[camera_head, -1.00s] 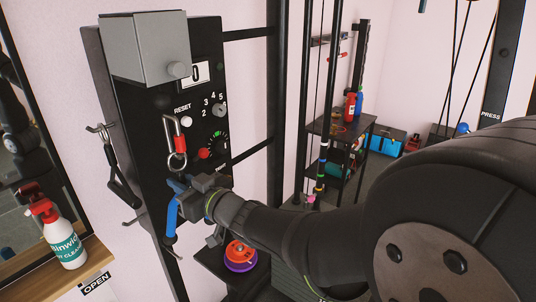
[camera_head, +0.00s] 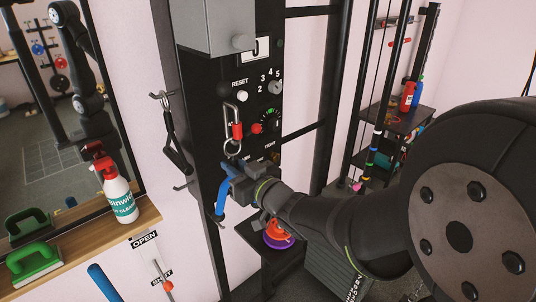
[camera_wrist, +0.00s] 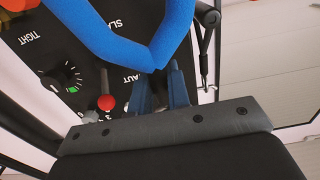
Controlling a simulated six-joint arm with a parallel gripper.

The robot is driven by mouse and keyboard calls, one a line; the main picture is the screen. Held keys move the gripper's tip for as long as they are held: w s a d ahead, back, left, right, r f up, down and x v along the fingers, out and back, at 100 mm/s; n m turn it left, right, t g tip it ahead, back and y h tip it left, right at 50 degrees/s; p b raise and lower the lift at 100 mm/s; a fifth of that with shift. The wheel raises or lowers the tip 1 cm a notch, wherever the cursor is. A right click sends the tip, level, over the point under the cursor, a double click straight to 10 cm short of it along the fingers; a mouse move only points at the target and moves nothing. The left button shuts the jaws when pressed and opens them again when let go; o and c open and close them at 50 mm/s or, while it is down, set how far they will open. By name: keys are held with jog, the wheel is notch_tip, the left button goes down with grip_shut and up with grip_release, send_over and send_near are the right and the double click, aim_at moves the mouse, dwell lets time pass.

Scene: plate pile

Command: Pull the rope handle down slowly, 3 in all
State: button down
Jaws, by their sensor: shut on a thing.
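In the wrist view the blue handle (camera_wrist: 152,48) forms a bent V whose lower point lies between the fingers of my gripper (camera_wrist: 160,88).
The black panel carries a dial (camera_head: 257,128), a reset button (camera_head: 223,91) and a small display (camera_head: 255,47) that is hard to read. A black handle (camera_head: 176,158) hangs on a hook to the left. A spray bottle (camera_head: 119,194) and a green brush (camera_head: 33,259) stand on the wooden shelf (camera_head: 95,234).

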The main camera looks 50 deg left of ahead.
jog(key=shift+f, duration=0.2)
jog(key=shift+f, duration=1.05)
jog(key=shift+f, duration=2.45)
jog(key=shift+r, duration=0.65)
